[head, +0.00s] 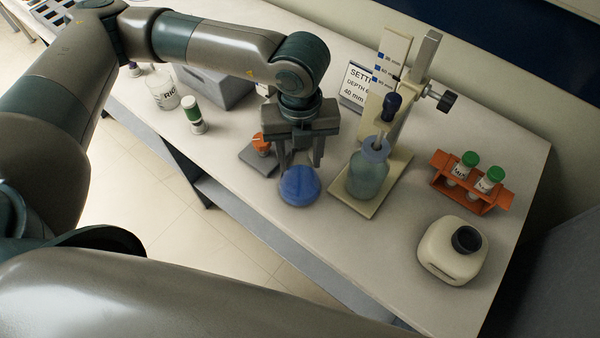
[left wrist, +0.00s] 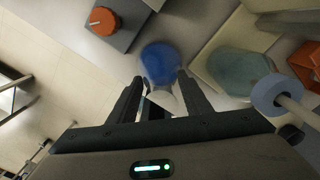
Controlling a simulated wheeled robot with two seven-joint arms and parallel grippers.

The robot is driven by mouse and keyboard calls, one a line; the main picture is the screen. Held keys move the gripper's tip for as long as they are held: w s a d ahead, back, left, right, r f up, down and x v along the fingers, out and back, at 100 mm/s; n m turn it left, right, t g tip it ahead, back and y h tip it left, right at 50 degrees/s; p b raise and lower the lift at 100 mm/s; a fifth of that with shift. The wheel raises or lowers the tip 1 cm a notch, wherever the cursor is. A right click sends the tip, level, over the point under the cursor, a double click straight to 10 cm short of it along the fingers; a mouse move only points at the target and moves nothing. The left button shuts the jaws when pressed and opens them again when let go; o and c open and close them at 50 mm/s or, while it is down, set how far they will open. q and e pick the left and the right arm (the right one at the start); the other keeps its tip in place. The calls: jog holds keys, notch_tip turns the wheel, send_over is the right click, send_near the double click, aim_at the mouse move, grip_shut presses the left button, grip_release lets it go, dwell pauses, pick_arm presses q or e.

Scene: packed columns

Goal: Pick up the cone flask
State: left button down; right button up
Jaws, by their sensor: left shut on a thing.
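The cone flask (head: 300,187), with a round blue lower part, is under my left gripper (head: 300,160) near the table's front edge. In the left wrist view the flask's blue body (left wrist: 160,62) lies just past the fingertips of my left gripper (left wrist: 161,80). Its pale neck shows between the two fingers, and the gripper is shut on it. In the head view the fingers and palm hide the neck. I cannot tell whether the flask touches the table. My right gripper is not in view.
An orange-topped item on a grey base (head: 258,163) is close left. A beaker (head: 163,96) stands left.

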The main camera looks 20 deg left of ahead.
pick_arm(q)
jog(key=shift+r, duration=0.15)
jog(key=shift+r+b, duration=0.45)
jog(key=shift+r, duration=0.1)
notch_tip(320, 180, up, 7)
jog(key=b, duration=0.2)
jog(key=shift+r+b, duration=0.2)
jog(key=shift+b, duration=0.2)
jog(key=shift+r, duration=0.65)
